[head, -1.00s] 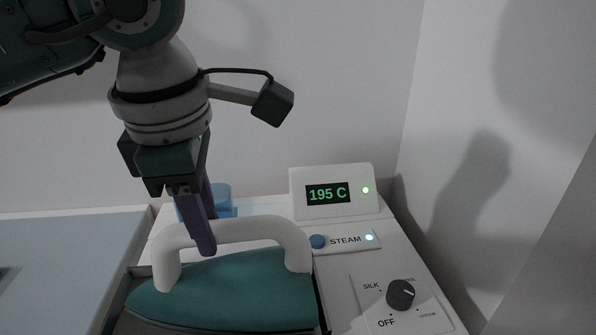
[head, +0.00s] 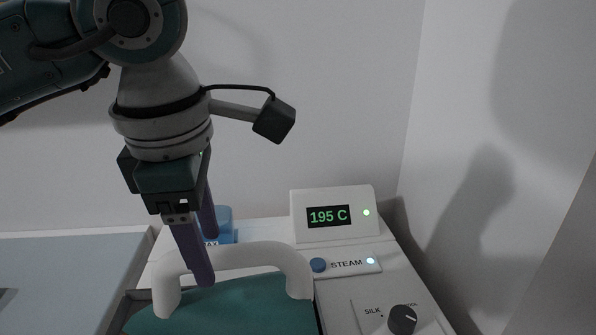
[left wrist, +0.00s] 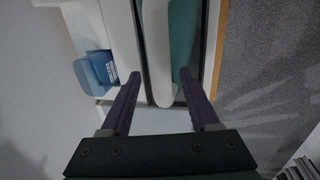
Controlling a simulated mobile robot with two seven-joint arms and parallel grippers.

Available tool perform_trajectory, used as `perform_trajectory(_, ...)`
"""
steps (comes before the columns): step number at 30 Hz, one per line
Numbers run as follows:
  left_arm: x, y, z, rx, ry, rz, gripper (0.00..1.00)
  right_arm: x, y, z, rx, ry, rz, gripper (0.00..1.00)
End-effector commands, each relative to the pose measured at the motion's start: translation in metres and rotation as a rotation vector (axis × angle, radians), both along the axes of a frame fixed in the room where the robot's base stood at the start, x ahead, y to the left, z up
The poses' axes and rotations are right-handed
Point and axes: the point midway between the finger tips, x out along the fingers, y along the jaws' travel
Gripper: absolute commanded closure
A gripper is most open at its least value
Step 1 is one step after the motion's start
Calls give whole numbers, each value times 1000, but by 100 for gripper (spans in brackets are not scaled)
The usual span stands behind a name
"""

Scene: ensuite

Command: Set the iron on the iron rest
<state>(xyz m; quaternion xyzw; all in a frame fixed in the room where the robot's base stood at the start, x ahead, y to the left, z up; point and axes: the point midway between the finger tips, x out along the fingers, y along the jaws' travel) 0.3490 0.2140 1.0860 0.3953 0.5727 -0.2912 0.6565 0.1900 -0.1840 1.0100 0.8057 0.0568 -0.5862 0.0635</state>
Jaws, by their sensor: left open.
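The iron has a teal body (head: 245,308) and a white arched handle (head: 228,260); its lower part is cut off by the bottom of the head view. It sits at a dark-rimmed tray (head: 131,296) on the white station, which looks like the iron rest. My left gripper (head: 208,262) points down at the handle with purple fingers, one in front of it and one behind. In the left wrist view the open fingers (left wrist: 160,73) straddle the white handle (left wrist: 159,50), with gaps showing on both sides. My right gripper is not seen.
The station carries a display reading 195 C (head: 328,216), a STEAM button (head: 318,265) and a dial (head: 402,319). A grey-blue board (head: 65,270) lies to the left. Walls close in behind and right.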

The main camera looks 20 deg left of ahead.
Motion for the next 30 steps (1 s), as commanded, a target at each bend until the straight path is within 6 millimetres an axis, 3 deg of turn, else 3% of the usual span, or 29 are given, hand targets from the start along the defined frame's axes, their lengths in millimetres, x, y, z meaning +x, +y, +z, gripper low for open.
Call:
perform_trajectory(8, -9, -4, 62, 1, -10, -3, 38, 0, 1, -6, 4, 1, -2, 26)
perform_trajectory(13, -16, -6, 96, 4, -7, -2, 38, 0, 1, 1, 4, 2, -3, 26)
perform_trajectory(18, -19, -7, 109, 1, -4, -1, 38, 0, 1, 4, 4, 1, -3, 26)
perform_trajectory(30, -20, -8, 110, 1, -2, 0, 38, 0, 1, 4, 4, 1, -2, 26)
